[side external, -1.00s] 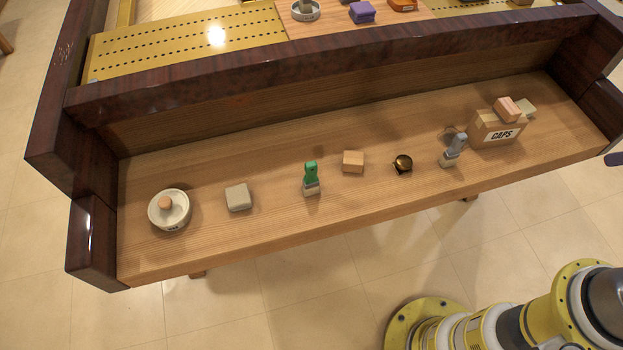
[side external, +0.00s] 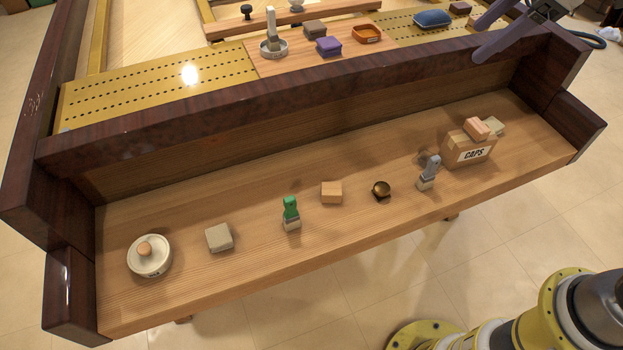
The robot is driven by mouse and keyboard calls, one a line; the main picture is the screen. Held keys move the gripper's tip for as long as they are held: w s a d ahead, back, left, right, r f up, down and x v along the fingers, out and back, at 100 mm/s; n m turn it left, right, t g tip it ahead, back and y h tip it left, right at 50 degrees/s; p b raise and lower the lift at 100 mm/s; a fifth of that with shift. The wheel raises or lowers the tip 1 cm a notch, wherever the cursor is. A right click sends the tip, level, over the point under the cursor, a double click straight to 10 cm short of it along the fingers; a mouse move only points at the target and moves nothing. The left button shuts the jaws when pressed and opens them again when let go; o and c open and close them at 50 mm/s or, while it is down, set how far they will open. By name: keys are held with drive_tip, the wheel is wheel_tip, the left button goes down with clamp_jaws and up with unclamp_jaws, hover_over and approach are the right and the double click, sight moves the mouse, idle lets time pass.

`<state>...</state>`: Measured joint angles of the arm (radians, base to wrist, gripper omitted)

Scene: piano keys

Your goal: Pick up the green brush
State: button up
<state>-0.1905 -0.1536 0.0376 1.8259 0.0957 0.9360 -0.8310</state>
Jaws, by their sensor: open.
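The green brush (side external: 291,212) stands upright on the wooden key bed, near the middle of the shelf, with its green handle up and pale bristle block down. My gripper (side external: 475,58) shows at the top right as purple-grey fingers, open and empty. It is above the dark rail at the back, far to the right of the green brush and apart from it. The upper part of the gripper is cut off by the frame's top edge.
A wooden block (side external: 331,192) and a round brass-coloured piece (side external: 381,189) stand right of the brush. A grey brush (side external: 429,173) and a CAPS box (side external: 468,150) are further right.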

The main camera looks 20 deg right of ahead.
drive_tip(key=w+a+f+n+g, duration=0.2)
drive_tip(key=w+a+f+n, duration=0.3)
drive_tip(key=w+a, duration=0.4)
drive_tip(key=n+g, duration=0.2)
drive_tip(key=g, duration=0.2)
hover_over(291, 210)
drive_tip(key=w+d, duration=0.1)
drive_tip(key=d, duration=0.1)
wheel_tip(291, 210, down, 24)
drive_tip(key=shift+t, duration=0.3)
drive_tip(key=f, duration=0.6)
drive_tip(key=shift+w+a+f, duration=0.1)
drive_tip(key=shift+a+f, duration=0.25)
drive_tip(key=shift+f, duration=0.05)
drive_tip(key=shift+a+f, duration=0.2)
drive_tip(key=shift+f, duration=0.75)
drive_tip(key=shift+a+f, duration=0.2)
drive_tip(key=shift+f, duration=0.8)
drive_tip(key=shift+a+f, duration=0.2)
drive_tip(key=shift+f, duration=0.75)
clamp_jaws()
